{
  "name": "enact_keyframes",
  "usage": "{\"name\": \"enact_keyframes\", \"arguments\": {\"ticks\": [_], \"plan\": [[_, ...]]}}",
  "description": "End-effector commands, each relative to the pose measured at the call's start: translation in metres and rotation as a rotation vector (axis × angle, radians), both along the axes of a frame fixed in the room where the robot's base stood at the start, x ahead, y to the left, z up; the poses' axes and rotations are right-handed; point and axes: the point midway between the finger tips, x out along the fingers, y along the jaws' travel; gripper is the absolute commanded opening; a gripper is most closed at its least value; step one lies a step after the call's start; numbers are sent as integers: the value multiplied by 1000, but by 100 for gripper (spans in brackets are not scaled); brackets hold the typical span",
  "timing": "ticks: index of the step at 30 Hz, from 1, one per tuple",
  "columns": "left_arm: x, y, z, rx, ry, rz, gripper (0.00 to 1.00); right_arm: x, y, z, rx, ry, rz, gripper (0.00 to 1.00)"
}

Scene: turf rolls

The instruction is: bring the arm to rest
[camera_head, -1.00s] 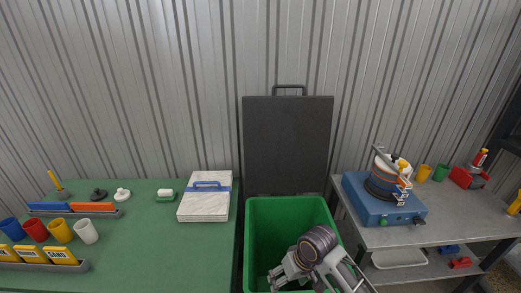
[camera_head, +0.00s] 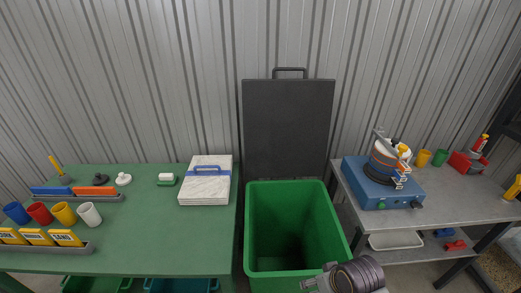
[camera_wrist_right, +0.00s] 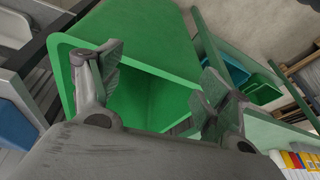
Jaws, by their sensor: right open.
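My right gripper (camera_wrist_right: 158,78) is open in the right wrist view, with nothing between its fingers. Its fingers stand in front of the green bin (camera_wrist_right: 150,50). In the head view part of my right arm (camera_head: 352,276) shows at the bottom edge, by the front right of the green bin (camera_head: 258,225); the fingertips are mostly cut off there. The bin is open, its dark lid (camera_head: 288,128) standing up against the wall, and its visible inside looks empty. My left gripper is not in view.
On the left is a green table (camera_head: 150,225) with cups, labelled yellow blocks and a white stack (camera_head: 205,182) with a blue handle. On the right a grey bench (camera_head: 455,205) holds a blue machine (camera_head: 372,190), cups and a red box (camera_head: 466,163). A white tray (camera_head: 396,240) lies beneath.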

Motion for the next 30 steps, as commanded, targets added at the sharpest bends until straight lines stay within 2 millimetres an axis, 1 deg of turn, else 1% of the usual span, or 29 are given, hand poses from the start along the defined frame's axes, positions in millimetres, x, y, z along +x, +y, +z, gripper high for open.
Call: {"name": "enact_keyframes", "arguments": {"ticks": [1,6,20,30], "plan": [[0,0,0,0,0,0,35,-5,-6,-1,-10,0,-9,77],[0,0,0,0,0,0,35,-15,-21,0,-41,-7,-26,77],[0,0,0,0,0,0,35,-34,-49,2,-102,-12,-55,77],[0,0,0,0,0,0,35,-25,-46,-32,-101,-1,-51,77]]}}
